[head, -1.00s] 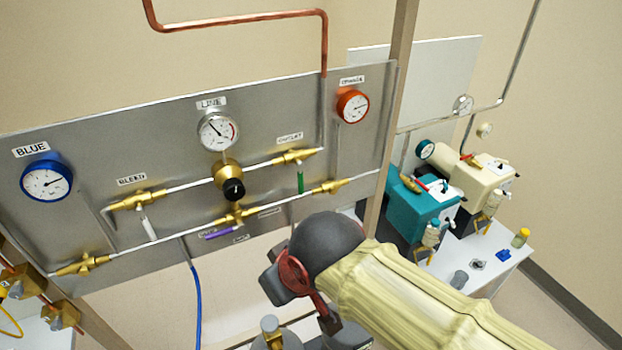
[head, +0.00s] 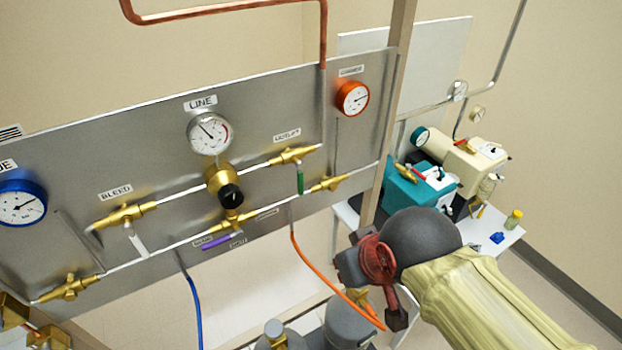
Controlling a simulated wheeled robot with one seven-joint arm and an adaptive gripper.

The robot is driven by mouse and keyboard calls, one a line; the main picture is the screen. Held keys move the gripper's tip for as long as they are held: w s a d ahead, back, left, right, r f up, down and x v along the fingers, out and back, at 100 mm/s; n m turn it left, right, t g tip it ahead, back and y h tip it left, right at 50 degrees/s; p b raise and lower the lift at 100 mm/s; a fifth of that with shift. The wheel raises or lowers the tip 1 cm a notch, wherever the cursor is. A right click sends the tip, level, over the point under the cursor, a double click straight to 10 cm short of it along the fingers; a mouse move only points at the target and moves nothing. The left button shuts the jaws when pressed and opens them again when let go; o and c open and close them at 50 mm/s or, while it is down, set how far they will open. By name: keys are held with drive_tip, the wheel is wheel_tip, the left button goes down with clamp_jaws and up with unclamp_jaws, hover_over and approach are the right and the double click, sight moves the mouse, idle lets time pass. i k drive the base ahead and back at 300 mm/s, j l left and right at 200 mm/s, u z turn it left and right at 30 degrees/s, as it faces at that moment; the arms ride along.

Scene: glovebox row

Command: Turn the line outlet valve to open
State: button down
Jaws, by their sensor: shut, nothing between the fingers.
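The line outlet valve (head: 292,156) is a brass valve under the OUTLET label (head: 287,135), right of the LINE gauge (head: 209,133) on the grey metal panel. Its green handle (head: 300,179) hangs straight down, across the nearly level pipe. My gripper (head: 374,272) is in front of the panel, lower right of the valve and apart from the handle. It looks shut and empty; its fingertips are hard to make out from this side.
A purple handle (head: 223,242) lies along the lower brass valve. A white handle (head: 136,238) hangs at BLEED. A black regulator knob (head: 231,195) sticks out left of the outlet valve. An orange hose (head: 318,272) hangs below the panel near my gripper. A post (head: 389,130) stands right.

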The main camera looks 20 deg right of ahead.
sight(299, 165)
drive_tip(key=k+l+z, duration=0.45)
drive_tip(key=l+z, duration=0.25)
